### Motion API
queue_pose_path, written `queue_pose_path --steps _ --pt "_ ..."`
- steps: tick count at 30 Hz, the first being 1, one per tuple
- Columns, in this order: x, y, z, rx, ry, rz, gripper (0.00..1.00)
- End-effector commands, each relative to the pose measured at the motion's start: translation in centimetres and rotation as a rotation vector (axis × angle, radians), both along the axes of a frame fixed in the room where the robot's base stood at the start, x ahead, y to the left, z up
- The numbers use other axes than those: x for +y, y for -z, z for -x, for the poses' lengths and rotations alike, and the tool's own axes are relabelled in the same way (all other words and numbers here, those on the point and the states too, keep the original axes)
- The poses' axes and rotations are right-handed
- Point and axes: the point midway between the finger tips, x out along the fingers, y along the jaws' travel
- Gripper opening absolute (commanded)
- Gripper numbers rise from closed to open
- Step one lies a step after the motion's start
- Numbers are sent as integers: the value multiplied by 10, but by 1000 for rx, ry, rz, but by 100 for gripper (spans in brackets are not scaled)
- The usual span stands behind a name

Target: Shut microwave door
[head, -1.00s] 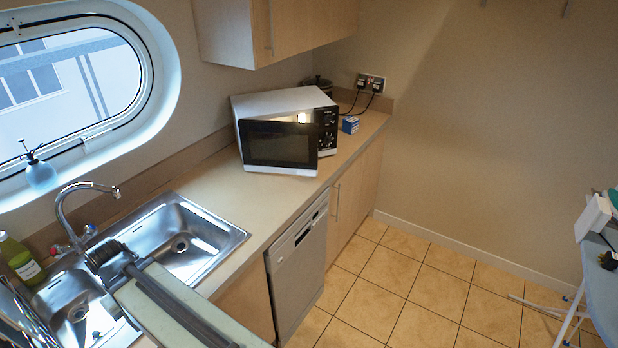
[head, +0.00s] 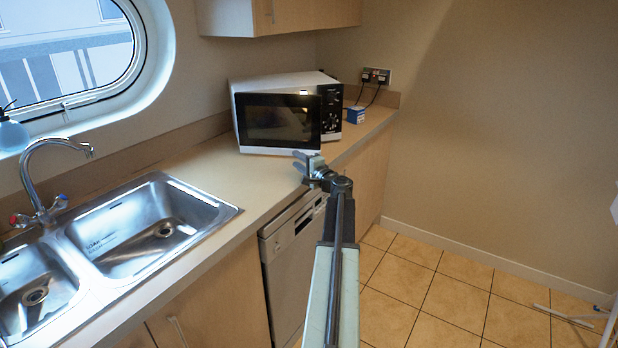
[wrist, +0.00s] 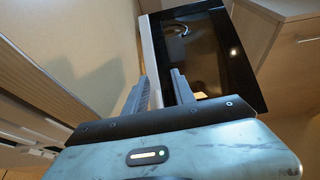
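The microwave (head: 285,82) stands on the counter, white with a dark front. Its dark door (head: 279,119) is ajar, its right side standing out in front of the control panel (head: 332,110). My gripper (head: 306,163) is just below the door's lower right corner in the head view; whether it touches the door cannot be told. In the wrist view my gripper (wrist: 158,88) is open with a gap between the fingers. The black door (wrist: 205,55) and a pale edge strip lie beyond the fingertips. Nothing is held.
A steel sink (head: 150,225) with a tap (head: 45,170) is to the left. A dishwasher (head: 293,250) sits under the counter (head: 225,180). A small blue box (head: 355,115) is right of the microwave, with plugged sockets (head: 376,76) behind.

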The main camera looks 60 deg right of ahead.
Motion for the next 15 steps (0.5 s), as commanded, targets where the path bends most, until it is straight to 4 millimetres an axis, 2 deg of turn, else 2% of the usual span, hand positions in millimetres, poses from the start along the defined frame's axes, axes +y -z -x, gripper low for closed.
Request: queue_pose_path --steps 1,3,6,11,15 --pt "-21 15 28 -4 39 -2 31" --pt "-38 19 53 -5 74 -2 31" --pt "-48 21 70 -5 96 -2 31" --pt "-51 19 71 -4 99 -2 31" --pt "-56 19 61 -4 97 -2 31"
